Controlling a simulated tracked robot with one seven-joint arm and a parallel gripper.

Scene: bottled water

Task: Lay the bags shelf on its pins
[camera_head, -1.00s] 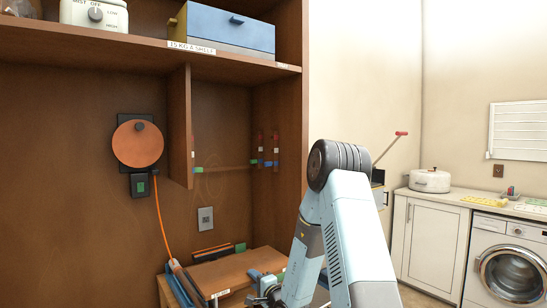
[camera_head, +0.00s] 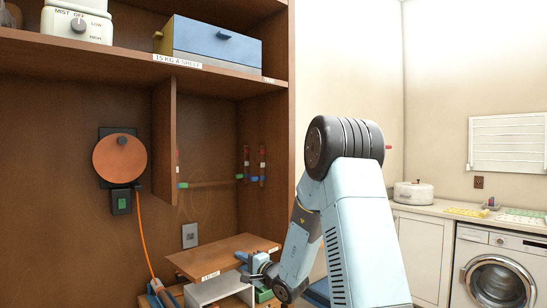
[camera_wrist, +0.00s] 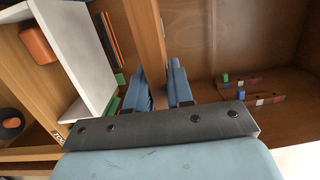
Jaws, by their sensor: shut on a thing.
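The wooden shelf board (camera_head: 225,256), with a small white label on its front edge, is held tilted above the lower part of the cabinet. My gripper (camera_head: 258,267) is shut on its right front edge. In the wrist view, the blue fingers (camera_wrist: 163,88) close on the board, which shows edge-on (camera_wrist: 155,28). The coloured pins (camera_head: 240,177) show on the right wall of the bay, above the board, and a green one (camera_head: 183,185) is on the divider. The pins also show at right in the wrist view (camera_wrist: 226,80). The board is apart from them.
A vertical divider (camera_head: 164,140) bounds the bay's left side. An orange reel (camera_head: 119,158) with a hanging cord is left of it. A pale box-like thing (camera_head: 208,290) is under the board. The upper shelf (camera_head: 100,58) carries a blue box (camera_head: 216,45). The bay is open between.

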